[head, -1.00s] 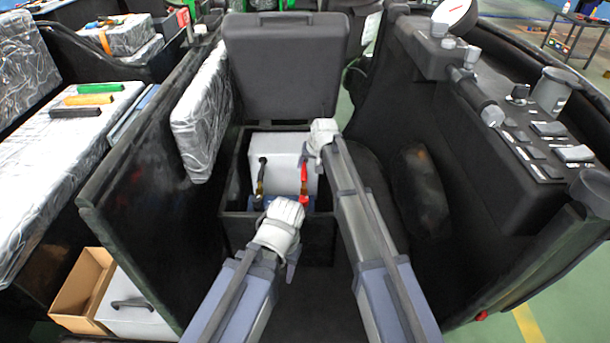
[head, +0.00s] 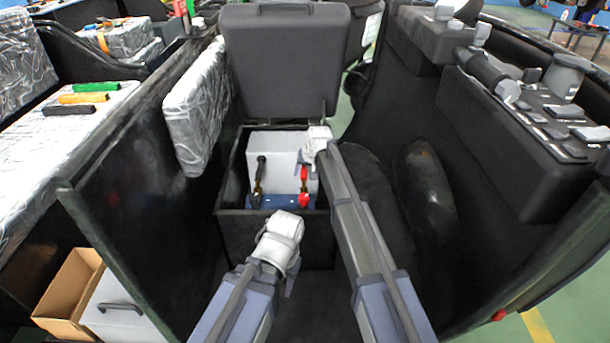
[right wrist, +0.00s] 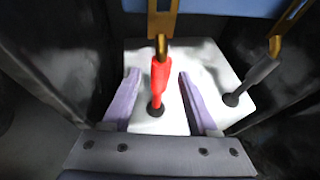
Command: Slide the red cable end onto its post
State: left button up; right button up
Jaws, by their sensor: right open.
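The red cable end (right wrist: 159,80), a red sleeve with a brass tip, lies between the two lilac fingers of my right gripper (right wrist: 155,88) in the right wrist view. The fingers are open, with a gap on each side of the sleeve. The brass tip meets a brass post (right wrist: 162,22); I cannot tell whether it is around it. In the head view the red cable end (head: 304,173) is at the right of the pale battery (head: 280,152), beside my right gripper. My left gripper (head: 292,272) hangs in front of the box; its jaw opening is unclear.
A black cable (right wrist: 258,78) with a brass end is to the right in the right wrist view. The black box (head: 262,236) walls surround the battery closely, its lid (head: 285,60) standing open behind. Dark panels flank both arms.

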grip_shut()
dwell(0.3)
dwell(1.0)
